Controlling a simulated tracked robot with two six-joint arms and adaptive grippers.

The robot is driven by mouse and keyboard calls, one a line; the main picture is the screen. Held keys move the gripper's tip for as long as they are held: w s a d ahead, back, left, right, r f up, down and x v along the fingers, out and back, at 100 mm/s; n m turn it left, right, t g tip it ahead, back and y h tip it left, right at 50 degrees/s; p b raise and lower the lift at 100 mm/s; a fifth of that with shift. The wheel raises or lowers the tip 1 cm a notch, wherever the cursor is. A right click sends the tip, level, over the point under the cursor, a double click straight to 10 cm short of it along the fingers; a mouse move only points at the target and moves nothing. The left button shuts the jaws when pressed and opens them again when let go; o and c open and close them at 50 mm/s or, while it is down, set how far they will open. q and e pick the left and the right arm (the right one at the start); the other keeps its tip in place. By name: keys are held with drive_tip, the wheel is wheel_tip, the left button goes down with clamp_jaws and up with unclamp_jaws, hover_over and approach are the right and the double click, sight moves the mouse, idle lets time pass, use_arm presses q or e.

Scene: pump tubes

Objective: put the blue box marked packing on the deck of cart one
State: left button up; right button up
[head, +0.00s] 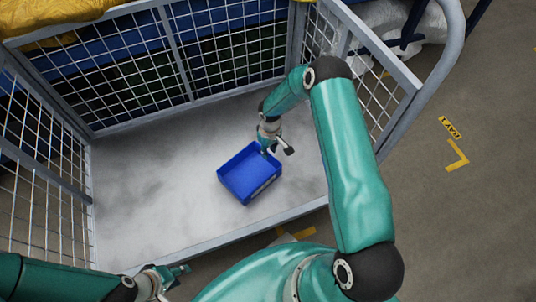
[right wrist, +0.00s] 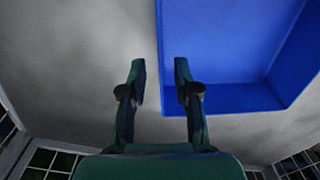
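The blue box (head: 245,182) is an open-topped tray resting on the grey deck (head: 130,190) of a mesh-sided cart. A small label shows on its near right side, too small to read. My right gripper (head: 276,149) is at the box's far right corner. In the right wrist view the blue box (right wrist: 225,98) fills the upper right, and my right gripper (right wrist: 160,75) is open, with the box's wall edge between the fingertips and a gap on each side. My left gripper (head: 180,271) is low at the cart's near edge, apart from the box; its opening is unclear.
Wire mesh walls (head: 130,65) with grey posts stand around the deck. A low grey rail (head: 235,237) runs along the near side. Much of the deck left of the box is bare. A yellow floor mark (head: 457,155) lies on the floor to the right.

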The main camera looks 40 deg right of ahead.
wheel_tip(320, 180, up, 7)
drive_tip(key=shift+f+p, duration=0.1)
drive_tip(key=shift+p, duration=0.55)
drive_tip(key=s+a+f+m+y, duration=0.1)
drive_tip(key=s+a+y, duration=0.1)
drive_tip(key=s+a, duration=0.35)
drive_tip(key=s+a+f+y, duration=0.1)
drive_tip(key=s+a, duration=0.1)
drive_tip(key=a, duration=0.6)
drive_tip(key=s+a+m, duration=0.1)
drive_tip(key=s+a, duration=0.2)
drive_tip(key=s, duration=0.3)
drive_tip(key=s+a+r+m, duration=0.1)
drive_tip(key=s+a, duration=0.3)
drive_tip(key=s, duration=0.2)
drive_tip(key=shift+s+a+r+m+t+y, duration=0.25)
drive_tip(key=shift+s+m+t+y, duration=0.05)
drive_tip(key=shift+y, duration=0.1)
